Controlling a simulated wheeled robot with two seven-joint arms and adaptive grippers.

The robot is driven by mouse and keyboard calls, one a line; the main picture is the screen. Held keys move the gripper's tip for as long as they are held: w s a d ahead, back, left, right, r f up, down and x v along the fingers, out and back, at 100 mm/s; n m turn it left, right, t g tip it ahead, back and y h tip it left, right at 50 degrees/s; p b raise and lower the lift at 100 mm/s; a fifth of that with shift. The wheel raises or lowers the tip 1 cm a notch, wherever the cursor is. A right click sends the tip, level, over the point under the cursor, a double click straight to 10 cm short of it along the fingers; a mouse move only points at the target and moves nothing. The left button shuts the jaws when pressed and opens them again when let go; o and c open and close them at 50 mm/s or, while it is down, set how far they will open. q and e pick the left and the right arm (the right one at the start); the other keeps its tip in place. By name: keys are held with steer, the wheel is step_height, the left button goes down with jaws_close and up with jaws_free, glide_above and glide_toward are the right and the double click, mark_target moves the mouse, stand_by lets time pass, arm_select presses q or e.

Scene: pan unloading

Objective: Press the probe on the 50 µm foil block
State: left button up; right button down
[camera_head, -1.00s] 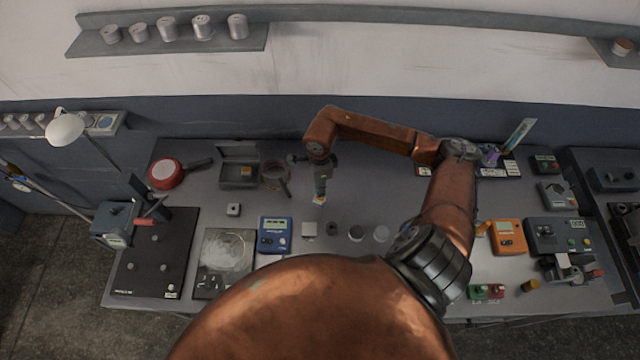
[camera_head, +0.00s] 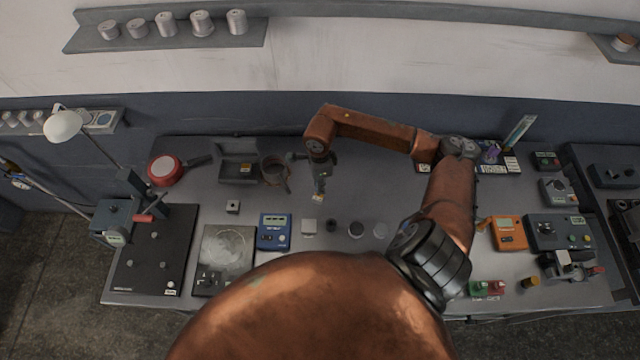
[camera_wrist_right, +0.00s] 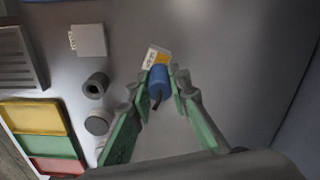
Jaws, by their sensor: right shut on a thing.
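My right gripper (camera_head: 320,188) hangs over the middle of the bench. In the right wrist view its green-padded fingers (camera_wrist_right: 160,98) are shut on a blue cylinder (camera_wrist_right: 158,82), which looks like the probe. A small white and yellow labelled block (camera_wrist_right: 156,56) shows right at the far end of the probe. It also shows below the gripper in the head view (camera_head: 318,199). Its label is too small to read. I cannot tell whether probe and block touch. My left gripper is not in view.
A blue meter (camera_head: 275,232), a pale block (camera_head: 309,226), a dark ring (camera_head: 331,225) and grey discs (camera_head: 356,230) stand in front of the gripper. A brown pot (camera_head: 274,170) and an open grey case (camera_head: 237,170) are close on its left.

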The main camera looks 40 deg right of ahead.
steer(key=shift+f, duration=0.3)
steer(key=shift+f+b, duration=0.1)
steer(key=shift+b, duration=0.45)
stand_by(1.6)
steer(key=shift+r+p, duration=1.05)
steer(key=shift+r, duration=1.55)
